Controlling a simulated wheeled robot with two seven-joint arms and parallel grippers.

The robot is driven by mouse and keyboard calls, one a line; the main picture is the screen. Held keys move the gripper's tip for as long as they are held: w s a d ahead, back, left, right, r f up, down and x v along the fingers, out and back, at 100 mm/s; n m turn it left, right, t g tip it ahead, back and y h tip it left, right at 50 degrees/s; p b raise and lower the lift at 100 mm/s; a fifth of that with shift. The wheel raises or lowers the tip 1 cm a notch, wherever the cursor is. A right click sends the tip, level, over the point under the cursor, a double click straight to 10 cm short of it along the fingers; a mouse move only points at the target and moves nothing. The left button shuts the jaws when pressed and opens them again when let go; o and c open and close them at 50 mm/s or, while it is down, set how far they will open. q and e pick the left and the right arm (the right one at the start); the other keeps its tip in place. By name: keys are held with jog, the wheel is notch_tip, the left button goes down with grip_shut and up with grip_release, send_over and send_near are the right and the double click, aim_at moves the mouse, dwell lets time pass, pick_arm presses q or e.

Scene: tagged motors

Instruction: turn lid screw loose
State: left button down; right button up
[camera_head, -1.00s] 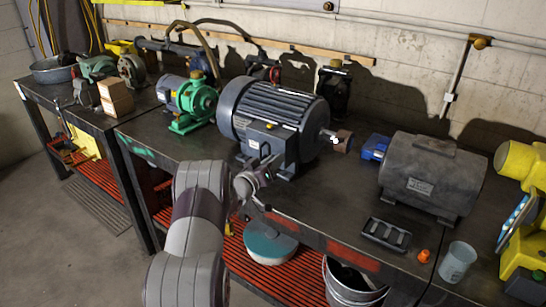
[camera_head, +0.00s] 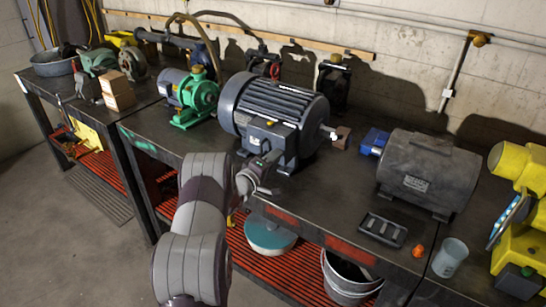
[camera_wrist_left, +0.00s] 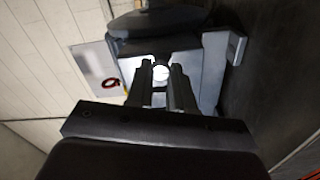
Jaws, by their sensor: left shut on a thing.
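The large dark grey motor (camera_head: 268,98) stands on the dark workbench. Its terminal box with a lid (camera_head: 268,132) faces the front. My left gripper (camera_head: 264,168) is at the front of this box, and its fingertips are partly hidden by the wrist. In the left wrist view, the two fingers (camera_wrist_left: 161,88) are shut on a bright round screw (camera_wrist_left: 160,72) in front of the grey box face (camera_wrist_left: 206,62). How far the screw stands out of the lid cannot be told. My right gripper is not in view.
A green pump (camera_head: 196,96) stands left of the motor. A darker motor (camera_head: 428,175), a black tray (camera_head: 383,229), an orange cap (camera_head: 418,251) and a clear cup (camera_head: 450,257) are to the right. Buckets (camera_head: 347,278) sit below the bench.

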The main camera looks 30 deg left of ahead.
pick_arm(q)
jog(key=shift+w+r, duration=0.1)
jog(key=shift+r, duration=0.25)
jog(key=c, duration=1)
grip_release()
jog(key=shift+f, duration=0.1)
jog(key=s, duration=0.4)
jog(key=s+b, duration=0.1)
jog(key=s, duration=0.7)
jog(key=shift+s+a+f+b, duration=0.15)
jog(key=shift+s+a+b, duration=0.05)
jog(key=shift+a+b, duration=0.2)
